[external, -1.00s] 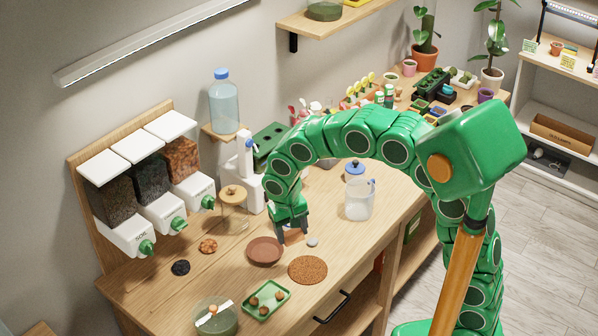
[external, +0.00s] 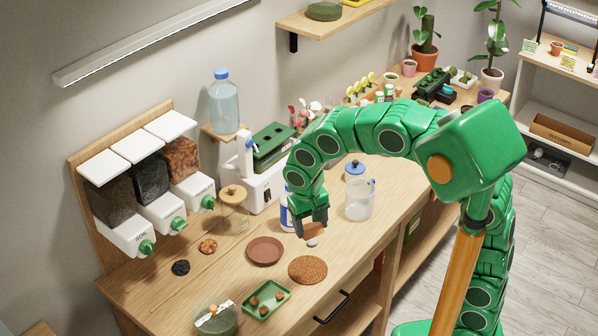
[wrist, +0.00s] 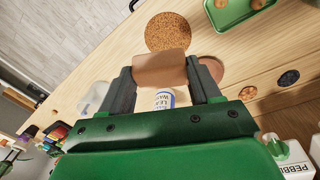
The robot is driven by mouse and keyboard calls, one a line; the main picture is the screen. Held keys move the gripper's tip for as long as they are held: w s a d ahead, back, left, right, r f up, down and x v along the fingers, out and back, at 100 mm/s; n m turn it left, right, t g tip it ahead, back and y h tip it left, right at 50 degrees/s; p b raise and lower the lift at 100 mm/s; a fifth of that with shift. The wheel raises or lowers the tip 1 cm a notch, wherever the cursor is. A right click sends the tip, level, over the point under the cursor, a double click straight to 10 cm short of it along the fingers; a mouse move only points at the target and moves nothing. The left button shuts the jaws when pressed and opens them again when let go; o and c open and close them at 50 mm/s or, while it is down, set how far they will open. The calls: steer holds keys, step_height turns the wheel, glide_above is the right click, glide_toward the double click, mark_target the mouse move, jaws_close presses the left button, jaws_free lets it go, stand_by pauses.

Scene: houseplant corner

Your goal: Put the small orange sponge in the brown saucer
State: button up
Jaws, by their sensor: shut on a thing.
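My gripper (external: 313,224) is shut on the small orange-brown sponge (external: 314,231). It holds the sponge above the wooden counter, to the right of the brown saucer (external: 265,244). In the wrist view the sponge (wrist: 160,66) sits between the two fingertips (wrist: 160,78). The saucer is flat and round and its visible part is empty. In the wrist view it shows partly (wrist: 211,68), behind the right finger.
A round cork mat (external: 308,270) lies right of the saucer, with a green tray (external: 266,307) in front. A white bottle (external: 286,213) stands behind my gripper and a clear jug (external: 359,200) to the right. A lidded jar (external: 233,211) stands behind the saucer.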

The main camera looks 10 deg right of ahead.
mark_target(305, 229)
steer(key=shift+r, duration=0.95)
steer(key=shift+s+a+f+m+t+y, duration=0.15)
steer(key=shift+a+m+t+y, duration=0.15)
steer(key=shift+a+m+t, duration=0.25)
steer(key=shift+m+t, duration=0.25)
steer(key=shift+m, duration=0.3)
steer(key=shift+w+a+m+t, duration=0.1)
steer(key=shift+w+m+t, duration=0.6)
steer(key=shift+m, duration=0.1)
steer(key=shift+t+y, duration=0.3)
step_height(305, 229, down, 6)
steer(key=shift+s+a+r, duration=0.1)
steer(key=shift+r, duration=0.05)
steer(key=w+a+f, duration=0.8)
steer(key=a, duration=0.1)
steer(key=shift+f, duration=0.1)
steer(key=shift+w+a+f, duration=0.35)
steer(key=shift+f, duration=0.2)
steer(key=shift+w+a+f, duration=0.3)
steer(key=shift+w+f, duration=0.05)
steer(key=shift+f, duration=1.6)
